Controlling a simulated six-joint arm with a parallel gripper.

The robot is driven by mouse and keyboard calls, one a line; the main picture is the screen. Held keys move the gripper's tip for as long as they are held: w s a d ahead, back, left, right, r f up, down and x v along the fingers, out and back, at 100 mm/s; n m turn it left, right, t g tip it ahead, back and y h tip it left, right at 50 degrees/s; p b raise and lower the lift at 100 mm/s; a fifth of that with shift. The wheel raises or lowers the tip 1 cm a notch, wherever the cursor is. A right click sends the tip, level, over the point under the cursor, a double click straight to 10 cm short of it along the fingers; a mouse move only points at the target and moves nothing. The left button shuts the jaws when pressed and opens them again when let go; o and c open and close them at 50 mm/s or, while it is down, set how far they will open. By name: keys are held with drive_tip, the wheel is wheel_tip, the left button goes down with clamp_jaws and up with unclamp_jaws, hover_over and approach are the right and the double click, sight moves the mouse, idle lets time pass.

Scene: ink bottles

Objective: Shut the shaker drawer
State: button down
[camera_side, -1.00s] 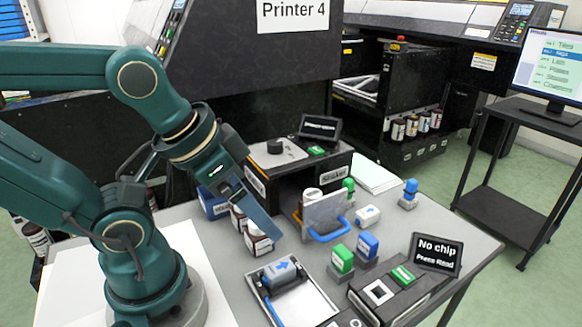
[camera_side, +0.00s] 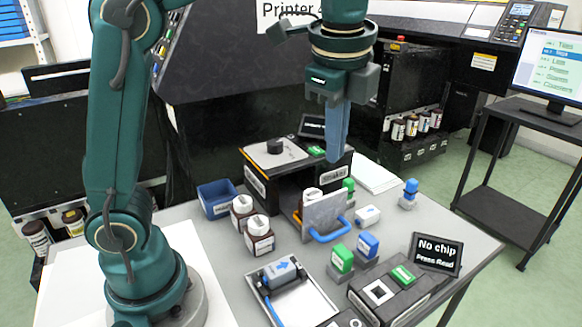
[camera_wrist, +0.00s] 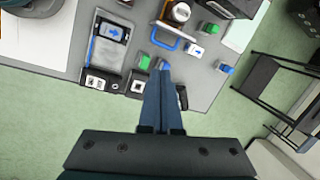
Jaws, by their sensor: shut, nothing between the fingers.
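The black shaker box (camera_side: 260,182) stands toward the back of the table. Its drawer stands open, with a grey front panel (camera_side: 327,212) and a blue loop handle (camera_side: 330,233). A bottle with a white cap (camera_side: 312,196) sits in the drawer behind the panel. The drawer's blue handle (camera_wrist: 163,37) and the bottle (camera_wrist: 181,12) also show at the top of the wrist view. My gripper (camera_side: 334,158) is shut and empty, pointing down, above and apart from the drawer. Its closed fingers (camera_wrist: 163,75) also show in the wrist view.
Two brown bottles (camera_side: 258,238) and a blue bin (camera_side: 218,199) stand left of the drawer. Green and blue stamps (camera_side: 342,258), a tray (camera_side: 312,303) and a "No chip" display (camera_side: 436,254) are in front. A white-and-blue block (camera_side: 367,216) lies right of the handle.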

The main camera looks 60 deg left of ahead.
sight(310, 196)
drive_tip(key=w+d+f+m+g+y, duration=0.1)
drive_tip(key=w+d+f+m, duration=0.15)
drive_tip(key=f, duration=0.25)
drive_tip(key=w+d+f+m+g, duration=0.1)
drive_tip(key=w+d+f, duration=0.15)
drive_tip(key=f, duration=0.25)
drive_tip(key=x, duration=0.8)
drive_tip(key=shift+s+d+f, duration=0.1)
drive_tip(key=shift+s+f, duration=0.25)
drive_tip(key=shift+f, duration=0.1)
drive_tip(key=a, duration=0.1)
drive_tip(key=a+f, duration=0.1)
drive_tip(key=a, duration=0.1)
drive_tip(key=shift+a+f, duration=0.15)
drive_tip(key=shift+a, duration=0.4)
drive_tip(key=a, duration=1.1)
